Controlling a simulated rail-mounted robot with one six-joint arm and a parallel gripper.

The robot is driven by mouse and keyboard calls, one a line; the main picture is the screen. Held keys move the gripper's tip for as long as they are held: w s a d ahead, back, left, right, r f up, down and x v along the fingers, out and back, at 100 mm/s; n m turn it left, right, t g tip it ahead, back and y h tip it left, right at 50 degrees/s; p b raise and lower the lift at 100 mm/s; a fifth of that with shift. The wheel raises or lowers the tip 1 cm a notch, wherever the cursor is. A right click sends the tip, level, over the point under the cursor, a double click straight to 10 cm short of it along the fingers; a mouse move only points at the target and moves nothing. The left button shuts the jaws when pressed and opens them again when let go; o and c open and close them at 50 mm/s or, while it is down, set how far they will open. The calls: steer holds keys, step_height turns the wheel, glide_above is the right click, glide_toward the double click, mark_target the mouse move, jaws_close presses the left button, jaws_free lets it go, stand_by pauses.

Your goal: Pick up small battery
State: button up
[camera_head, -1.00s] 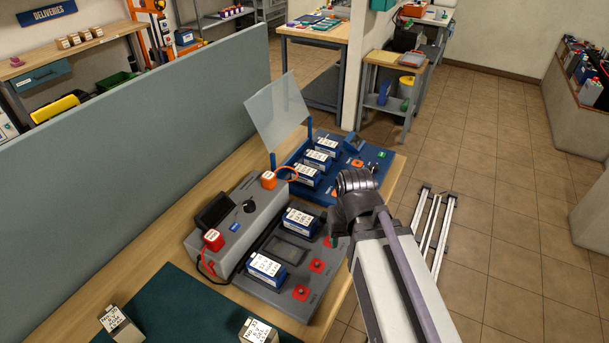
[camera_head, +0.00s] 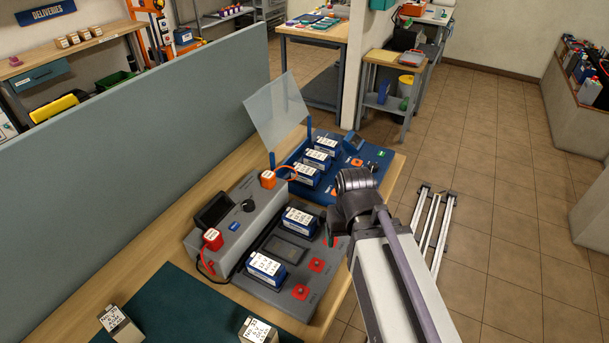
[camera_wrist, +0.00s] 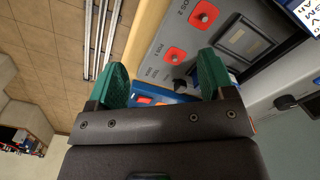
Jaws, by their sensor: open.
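Several blue batteries with white labels are in the head view. One battery (camera_head: 267,268) and another battery (camera_head: 299,221) sit on a grey tester (camera_head: 232,240). More blue batteries (camera_head: 306,176) stand in a row on a blue device (camera_head: 375,165) behind it. Two grey batteries with white labels, one at left (camera_head: 120,324) and one at right (camera_head: 257,332), stand on a dark green mat (camera_head: 170,305). I cannot tell which one is the small battery. My gripper (camera_wrist: 163,80) is open and empty, its green fingers above the bench edge beside the tester.
A clear panel (camera_head: 277,113) stands upright behind the blue device. A grey-green partition (camera_head: 140,150) runs along the bench's far side. Red buttons (camera_head: 317,265) and cables are on the tester. Metal rails (camera_head: 435,220) lie on the tiled floor at right.

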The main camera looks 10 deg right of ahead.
steer(key=w, duration=0.6)
steer(key=m+t+y, duration=0.3)
steer(key=m+y, duration=0.1)
steer(key=m, duration=1.8)
glide_toward(306, 169)
steer(key=shift+w+a+f, duration=0.1)
steer(key=shift+w+a, duration=0.15)
steer(key=shift+w, duration=0.05)
steer(key=m, duration=0.3)
steer(key=shift+s, duration=0.15)
steer(key=b+x, duration=1)
steer(key=x, duration=0.1)
steer(key=shift+s+d+f+b, duration=0.2)
steer(key=shift+s+b, duration=0.05)
steer(key=shift+b, duration=0.1)
steer(key=shift+r, duration=0.25)
steer(key=c, duration=1.4)
